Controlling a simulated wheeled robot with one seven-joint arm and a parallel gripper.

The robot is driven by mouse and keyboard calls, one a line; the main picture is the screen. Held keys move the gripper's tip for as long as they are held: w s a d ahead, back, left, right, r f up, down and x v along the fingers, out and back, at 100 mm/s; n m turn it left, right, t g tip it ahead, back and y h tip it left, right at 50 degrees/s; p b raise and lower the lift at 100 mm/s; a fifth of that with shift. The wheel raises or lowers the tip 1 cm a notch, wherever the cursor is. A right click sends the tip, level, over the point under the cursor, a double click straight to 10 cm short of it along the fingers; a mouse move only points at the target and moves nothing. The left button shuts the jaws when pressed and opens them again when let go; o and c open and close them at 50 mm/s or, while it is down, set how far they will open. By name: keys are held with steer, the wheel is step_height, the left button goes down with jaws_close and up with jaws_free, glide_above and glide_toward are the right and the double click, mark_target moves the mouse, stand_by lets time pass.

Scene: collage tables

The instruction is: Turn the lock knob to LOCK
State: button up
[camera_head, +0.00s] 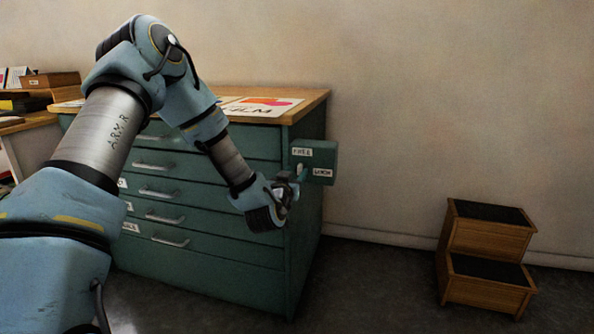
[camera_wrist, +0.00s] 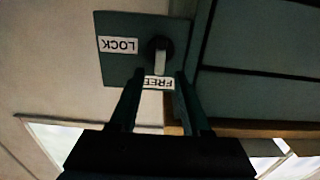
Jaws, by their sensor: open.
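The lock plate (camera_head: 328,157) is a green panel on the right side of the cabinet, with FREE and LOCK labels. In the wrist view the plate (camera_wrist: 118,68) appears upside down, with the LOCK label (camera_wrist: 118,45) left of the knob and the FREE label (camera_wrist: 159,83) below it. The dark round knob (camera_wrist: 158,44) has a pale pointer aimed at FREE. My gripper (camera_head: 288,185) is open close in front of the plate. In the wrist view its fingers (camera_wrist: 160,78) frame the FREE label, with the knob just beyond their tips. Contact cannot be told.
The green drawer cabinet (camera_head: 222,251) with a wooden top stands beside and below my arm; prints (camera_head: 262,106) lie on top. A wooden step stool (camera_head: 487,290) stands at the right. The floor between cabinet and stool is clear.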

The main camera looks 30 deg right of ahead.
steer(key=shift+x, duration=1.35)
steer(key=shift+c, duration=0.3)
jaws_close()
